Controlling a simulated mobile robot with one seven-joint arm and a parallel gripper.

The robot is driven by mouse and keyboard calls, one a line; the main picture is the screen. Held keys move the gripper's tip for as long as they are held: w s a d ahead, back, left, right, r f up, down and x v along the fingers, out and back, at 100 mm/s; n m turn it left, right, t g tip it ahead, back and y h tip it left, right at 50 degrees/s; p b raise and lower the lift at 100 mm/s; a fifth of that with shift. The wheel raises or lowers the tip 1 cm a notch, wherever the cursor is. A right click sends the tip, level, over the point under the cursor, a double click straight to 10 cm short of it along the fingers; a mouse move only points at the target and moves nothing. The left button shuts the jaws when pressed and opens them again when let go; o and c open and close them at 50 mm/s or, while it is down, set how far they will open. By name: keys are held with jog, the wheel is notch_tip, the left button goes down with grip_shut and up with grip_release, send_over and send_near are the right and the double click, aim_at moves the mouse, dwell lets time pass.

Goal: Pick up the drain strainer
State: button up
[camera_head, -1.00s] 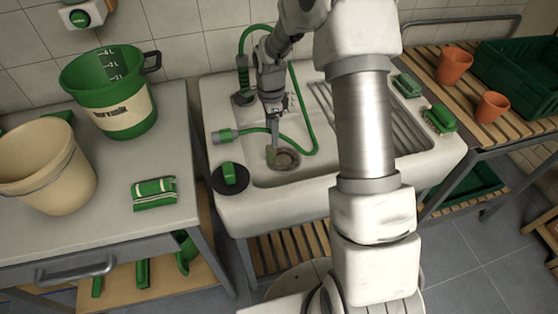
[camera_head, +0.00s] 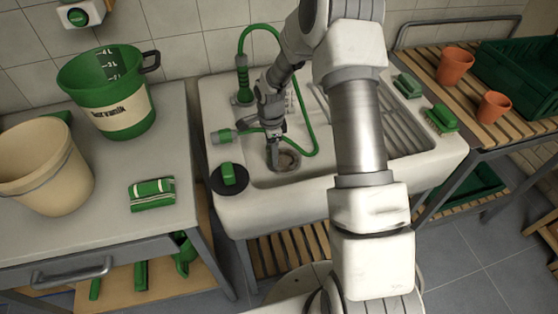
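The white sink (camera_head: 325,178) stands in the middle of the view. A round brownish drain fitting (camera_head: 289,160), which looks like the drain strainer, lies at the bottom of its basin. It is small, and I cannot tell the strainer apart from the drain opening. My gripper (camera_head: 275,158) reaches down into the basin at the left edge of this fitting and covers part of it. The fingertips are small and dark, so I cannot tell whether they are open, shut, or touching the strainer.
A green hose (camera_head: 312,125) loops around my gripper in the basin. A black disc with a green handle (camera_head: 230,177) sits on the sink's front left corner. Green brushes (camera_head: 440,119) lie on the right side. A counter with a green bucket (camera_head: 108,95) stands left.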

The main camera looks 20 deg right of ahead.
grip_shut()
dwell(1.2)
